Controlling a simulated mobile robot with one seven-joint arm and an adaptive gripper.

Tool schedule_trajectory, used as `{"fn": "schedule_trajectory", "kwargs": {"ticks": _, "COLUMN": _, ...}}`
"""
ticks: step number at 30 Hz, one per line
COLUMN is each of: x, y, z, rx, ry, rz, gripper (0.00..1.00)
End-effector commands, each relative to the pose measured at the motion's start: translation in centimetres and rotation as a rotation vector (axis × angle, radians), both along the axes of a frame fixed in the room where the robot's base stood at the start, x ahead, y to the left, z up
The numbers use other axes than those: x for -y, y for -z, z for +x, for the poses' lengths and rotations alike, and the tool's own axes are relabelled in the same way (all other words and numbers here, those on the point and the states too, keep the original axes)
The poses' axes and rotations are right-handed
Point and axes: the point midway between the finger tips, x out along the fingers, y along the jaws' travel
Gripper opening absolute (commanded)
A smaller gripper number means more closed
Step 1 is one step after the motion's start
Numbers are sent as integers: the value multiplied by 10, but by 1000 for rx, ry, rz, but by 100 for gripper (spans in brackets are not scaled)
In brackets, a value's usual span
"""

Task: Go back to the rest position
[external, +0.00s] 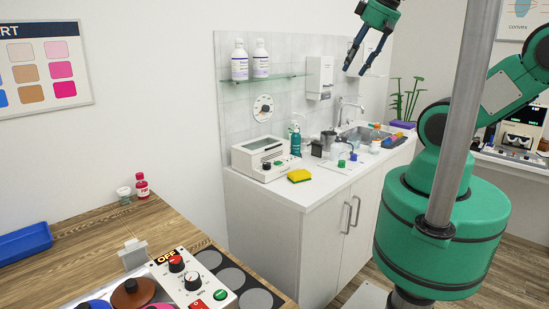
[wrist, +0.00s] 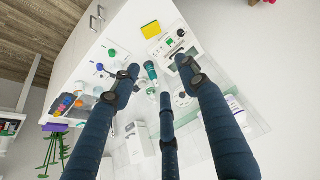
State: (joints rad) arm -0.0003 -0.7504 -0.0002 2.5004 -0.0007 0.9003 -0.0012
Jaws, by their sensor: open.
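My gripper (external: 355,70) is at the top of the external view, raised above the white counter, with its dark blue fingers spread and pointing down. Nothing is held between them. In the wrist view my gripper (wrist: 159,75) also shows open, with its fingers apart. The counter and a teal bottle (wrist: 151,71) show beyond the fingers, and the bottle is not gripped. My green arm stands at the right of the external view, partly behind a grey pole.
The counter holds a yellow sponge (external: 299,175), a white device (external: 264,158), the teal bottle (external: 295,142) and a sink (external: 360,133). A glass shelf (external: 290,77) with two bottles is on the wall. A wooden table (external: 75,245) is at front left. The air around my gripper looks clear.

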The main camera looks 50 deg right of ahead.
Motion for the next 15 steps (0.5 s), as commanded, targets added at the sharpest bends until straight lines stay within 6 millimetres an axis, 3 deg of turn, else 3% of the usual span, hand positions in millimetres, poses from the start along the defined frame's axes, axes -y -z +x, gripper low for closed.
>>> {"fn": "schedule_trajectory", "kwargs": {"ticks": 15, "x": 0, "y": 47, "z": 0, "rx": 0, "ry": 2, "rz": 1, "gripper": 44}}
